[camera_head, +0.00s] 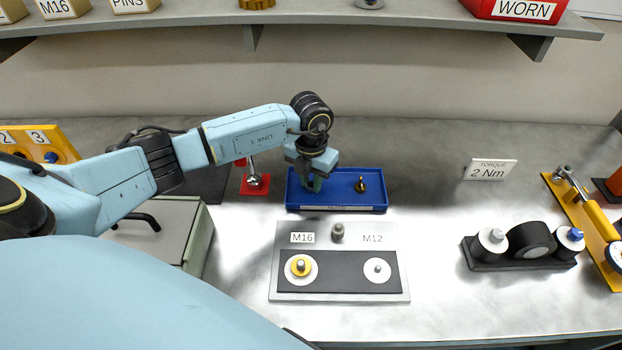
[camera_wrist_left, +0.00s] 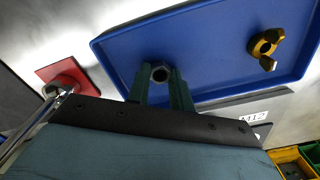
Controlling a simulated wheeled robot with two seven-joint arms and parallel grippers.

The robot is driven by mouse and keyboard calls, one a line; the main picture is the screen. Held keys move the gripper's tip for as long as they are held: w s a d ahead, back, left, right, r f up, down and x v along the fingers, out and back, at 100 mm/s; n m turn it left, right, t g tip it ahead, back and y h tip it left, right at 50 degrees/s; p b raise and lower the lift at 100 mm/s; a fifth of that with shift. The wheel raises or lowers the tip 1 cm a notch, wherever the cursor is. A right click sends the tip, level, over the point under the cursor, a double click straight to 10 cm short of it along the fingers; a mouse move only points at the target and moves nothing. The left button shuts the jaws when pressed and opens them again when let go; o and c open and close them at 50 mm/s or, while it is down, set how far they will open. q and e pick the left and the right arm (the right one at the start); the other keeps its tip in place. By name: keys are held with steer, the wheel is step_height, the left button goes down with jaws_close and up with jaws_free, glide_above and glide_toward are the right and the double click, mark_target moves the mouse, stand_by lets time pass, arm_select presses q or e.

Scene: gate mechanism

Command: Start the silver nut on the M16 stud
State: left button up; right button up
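My left gripper (camera_head: 313,184) is over the left part of the blue tray (camera_head: 337,208), fingers pointing down. In the left wrist view the silver nut (camera_wrist_left: 160,73) sits between the two green fingertips, which appear to touch it on both sides. In the head view the nut is hidden by the gripper. The M16 stud (camera_head: 300,265) stands at the left of the dark strip on the grey plate (camera_head: 290,297), with a yellow ring around it on a white disc. The M12 stud (camera_head: 377,268) stands at the right on another white disc. My right gripper is not in view.
A brass wing nut (camera_head: 360,185) lies in the tray's right part. A red pad (camera_head: 254,186) with a metal piece is left of the tray. A grey knob (camera_head: 338,232) stands between the plate's labels. A black holder (camera_head: 523,262) stands at right. A shelf (camera_head: 300,17) runs above.

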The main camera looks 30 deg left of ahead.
arm_select(q)
steer(key=shift+c, duration=1)
steer(key=shift+r, duration=0.1)
steer(key=shift+r, duration=0.1)
steer(key=shift+r+p, duration=0.45)
steer(key=shift+p, duration=0.05)
step_height(320, 180, up, 5)
steer(key=p, duration=0.4)
